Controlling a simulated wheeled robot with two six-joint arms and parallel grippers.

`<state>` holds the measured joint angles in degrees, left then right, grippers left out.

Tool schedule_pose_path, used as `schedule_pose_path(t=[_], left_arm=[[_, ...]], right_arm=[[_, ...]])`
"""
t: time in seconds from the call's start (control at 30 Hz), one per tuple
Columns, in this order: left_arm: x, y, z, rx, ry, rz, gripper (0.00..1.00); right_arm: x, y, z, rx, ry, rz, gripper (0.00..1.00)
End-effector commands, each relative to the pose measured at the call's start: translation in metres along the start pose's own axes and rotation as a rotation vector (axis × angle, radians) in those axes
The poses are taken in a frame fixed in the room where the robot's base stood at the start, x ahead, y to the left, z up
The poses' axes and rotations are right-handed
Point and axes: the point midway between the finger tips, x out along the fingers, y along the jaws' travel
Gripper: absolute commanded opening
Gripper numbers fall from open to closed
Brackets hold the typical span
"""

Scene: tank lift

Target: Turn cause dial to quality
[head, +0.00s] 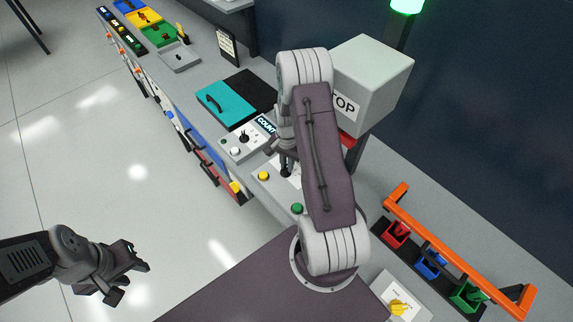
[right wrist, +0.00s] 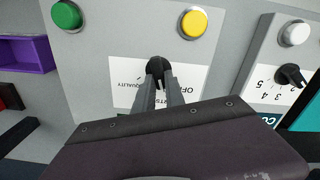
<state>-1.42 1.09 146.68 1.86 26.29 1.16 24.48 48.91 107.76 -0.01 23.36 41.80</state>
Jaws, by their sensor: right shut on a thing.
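The cause dial is a black knob (right wrist: 157,67) on a white label plate (right wrist: 192,85) in the right wrist view. The word QUALITY reads on the left of the plate; other words are partly covered by my fingers. My right gripper (right wrist: 158,82) has both fingers closed on the knob. Where the knob points is hard to tell. In the head view my right gripper (head: 285,165) is at the grey panel, partly hidden by my arm. My left gripper (head: 132,280) is open and empty over the floor, away from the bench.
A green button (right wrist: 66,15) and a yellow button (right wrist: 194,22) flank the dial. A COUNT box (head: 245,138) with its own knob stands beside it. A grey STOP box (head: 372,80) and an orange rail (head: 455,250) with coloured bins are to the right.

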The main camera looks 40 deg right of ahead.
Motion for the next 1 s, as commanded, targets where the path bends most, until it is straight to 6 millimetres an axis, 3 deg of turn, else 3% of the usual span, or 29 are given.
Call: schedule_pose_path(t=[1.0], left_arm=[[0.0113,-0.0002,0.0012,0.0,0.0,0.0,0.36]], right_arm=[[-0.0008,0.0065,0.003,0.959,0.001,-0.004,0.0]])
